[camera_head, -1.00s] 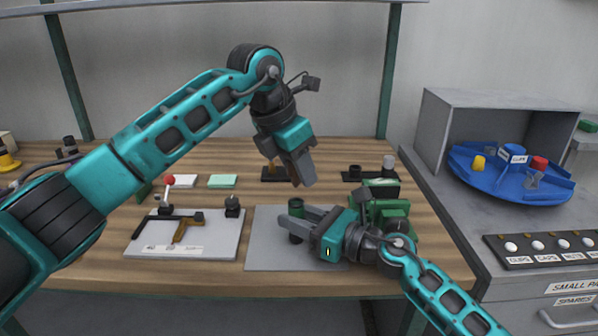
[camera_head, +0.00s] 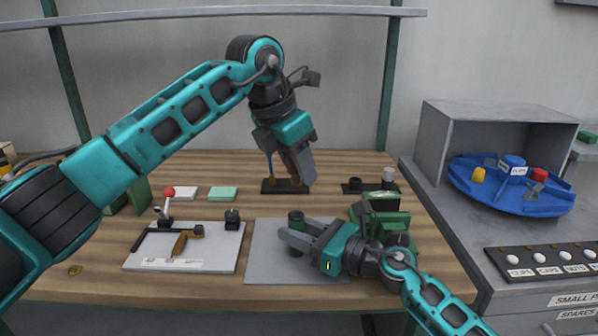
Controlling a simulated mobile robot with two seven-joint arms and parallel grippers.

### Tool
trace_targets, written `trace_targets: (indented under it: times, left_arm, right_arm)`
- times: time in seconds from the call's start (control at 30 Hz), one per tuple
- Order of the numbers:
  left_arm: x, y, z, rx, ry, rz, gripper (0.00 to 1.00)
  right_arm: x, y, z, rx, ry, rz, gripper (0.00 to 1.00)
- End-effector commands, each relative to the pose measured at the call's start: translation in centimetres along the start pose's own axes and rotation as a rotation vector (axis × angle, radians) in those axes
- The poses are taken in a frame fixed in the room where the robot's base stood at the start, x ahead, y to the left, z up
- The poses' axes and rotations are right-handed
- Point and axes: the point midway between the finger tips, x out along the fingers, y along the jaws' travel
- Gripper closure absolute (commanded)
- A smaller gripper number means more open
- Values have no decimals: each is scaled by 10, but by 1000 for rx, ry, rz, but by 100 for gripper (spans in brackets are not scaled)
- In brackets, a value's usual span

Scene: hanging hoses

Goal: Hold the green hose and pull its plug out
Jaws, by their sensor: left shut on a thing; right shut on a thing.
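My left gripper (camera_head: 301,170) points down over the back of the bench, in front of a dark stand. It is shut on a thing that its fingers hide. My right gripper (camera_head: 290,233) lies low over the grey mat. I cannot tell whether this cylinder belongs to the green hose. No hose or plug shows clearly.
The dark stand (camera_head: 270,186) has thin blue and brown parts. A green machine (camera_head: 385,215) is right of the mat (camera_head: 262,255). A white board (camera_head: 215,250) with tools lies left. A grey cabinet (camera_head: 445,130) with a blue round tray (camera_head: 500,198) stands right.

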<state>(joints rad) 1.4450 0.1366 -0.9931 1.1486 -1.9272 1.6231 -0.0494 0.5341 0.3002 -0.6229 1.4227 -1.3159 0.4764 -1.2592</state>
Motion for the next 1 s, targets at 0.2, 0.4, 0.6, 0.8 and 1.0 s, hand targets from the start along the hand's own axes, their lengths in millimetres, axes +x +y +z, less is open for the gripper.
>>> trace_targets:
  times: [0.2, 0.4, 0.6, 0.8, 1.0]
  left_arm:
    - [-1, 0, 0, 0, 0, 0, 95]
    - [-1, 0, 0, 0, 0, 0, 95]
    - [-1, 0, 0, 0, 0, 0, 95]
    - [-1, 0, 0, 0, 0, 0, 95]
    - [-1, 0, 0, 0, 0, 0, 95]
  right_arm:
    - [0, 0, -2, 1, 3, 1, 96]
    - [0, 0, -1, 0, 2, 0, 49]
    - [0, 0, 0, 0, 1, 0, 36]
    - [-2, 0, 0, 0, 1, 0, 36]
    - [-26, 0, -1, 0, 3, -1, 36]
